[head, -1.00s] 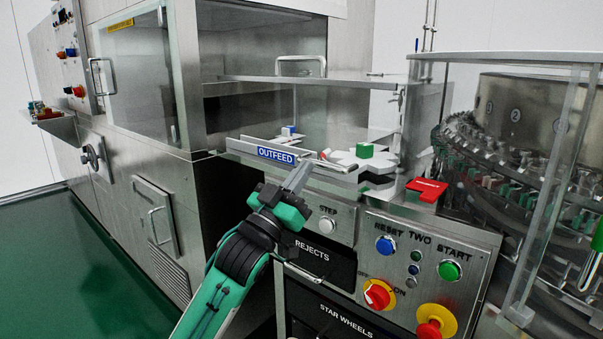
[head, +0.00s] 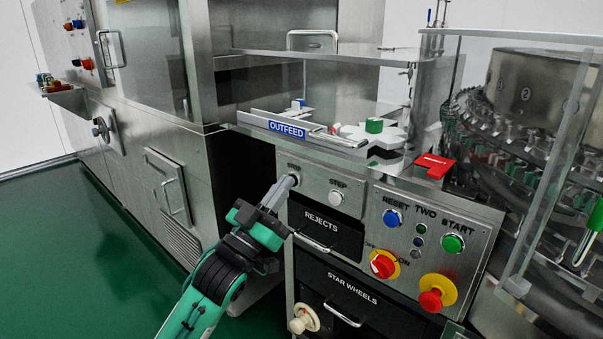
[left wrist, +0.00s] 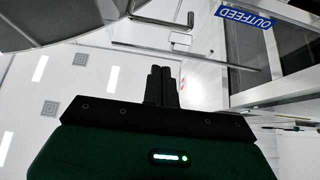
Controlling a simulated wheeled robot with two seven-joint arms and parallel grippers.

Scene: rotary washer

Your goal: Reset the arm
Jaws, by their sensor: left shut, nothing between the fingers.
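My left gripper (head: 291,180) reaches in from the lower left in the head view. Its grey fingers are shut together and empty. The fingertips are at the left end of the step panel, in front of or beside a round button there that they partly hide; I cannot tell whether they touch it. In the left wrist view the dark fingers (left wrist: 161,85) stand closed side by side with nothing between them. My right gripper is not in view.
The step button (head: 336,198), blue reset button (head: 392,218), green start button (head: 453,243) and red emergency knob (head: 431,300) are to the right. The outfeed sign (head: 287,130) and guard are above. The rejects drawer handle (head: 312,243) projects below. Green floor (head: 60,240) is open at left.

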